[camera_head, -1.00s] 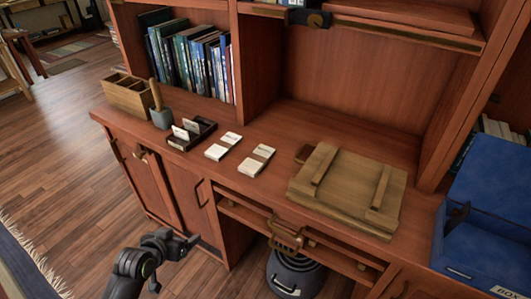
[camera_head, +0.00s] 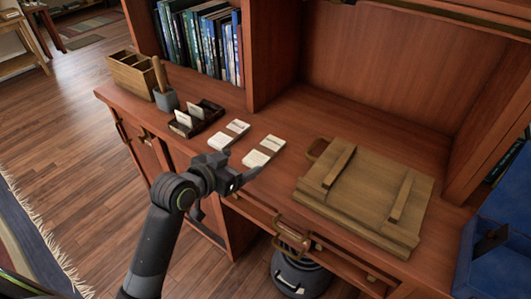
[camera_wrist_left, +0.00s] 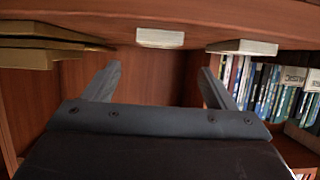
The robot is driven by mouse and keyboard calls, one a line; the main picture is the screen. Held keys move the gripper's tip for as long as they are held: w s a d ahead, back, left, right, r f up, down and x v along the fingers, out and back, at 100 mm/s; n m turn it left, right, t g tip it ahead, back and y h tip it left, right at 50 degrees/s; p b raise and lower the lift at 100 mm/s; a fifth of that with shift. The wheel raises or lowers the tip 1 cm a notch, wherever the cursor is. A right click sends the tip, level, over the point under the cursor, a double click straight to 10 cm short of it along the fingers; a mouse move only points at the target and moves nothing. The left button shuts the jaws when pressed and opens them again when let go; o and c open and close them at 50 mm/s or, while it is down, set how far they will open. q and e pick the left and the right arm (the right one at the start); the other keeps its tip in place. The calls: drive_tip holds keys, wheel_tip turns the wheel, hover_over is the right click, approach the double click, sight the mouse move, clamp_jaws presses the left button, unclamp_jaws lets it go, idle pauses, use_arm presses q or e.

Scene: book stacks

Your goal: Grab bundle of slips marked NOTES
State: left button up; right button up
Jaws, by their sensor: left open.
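Two white paper bundles with brown bands lie side by side on the wooden desk, the left bundle (camera_head: 229,134) and the right bundle (camera_head: 263,152). Their labels are too small to read, so I cannot tell which says NOTES. My left gripper (camera_head: 238,167) is open and empty at the desk's front edge, just in front of the bundles and apart from them. In the left wrist view, which looks upside down, the right bundle (camera_wrist_left: 160,39) shows beyond the gap between the spread fingers (camera_wrist_left: 156,84), and the left bundle (camera_wrist_left: 243,47) beyond the right finger. My right gripper is not in view.
A dark card tray (camera_head: 196,119), a grey pot (camera_head: 166,99) and a wooden organizer (camera_head: 131,73) stand to the left. A wooden board (camera_head: 365,195) lies to the right, with a blue box (camera_head: 505,240) beyond. Books (camera_head: 202,45) stand behind. Drawer handles (camera_head: 290,236) jut out below.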

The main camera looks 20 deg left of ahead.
sight(264, 151)
use_arm(q)
drive_tip(key=x, duration=0.4)
drive_tip(key=shift+w, duration=0.15)
drive_tip(key=shift+x, duration=2.75)
drive_tip(key=shift+d+r, duration=0.1)
drive_tip(key=shift+r, duration=0.05)
drive_tip(key=c, duration=1.1)
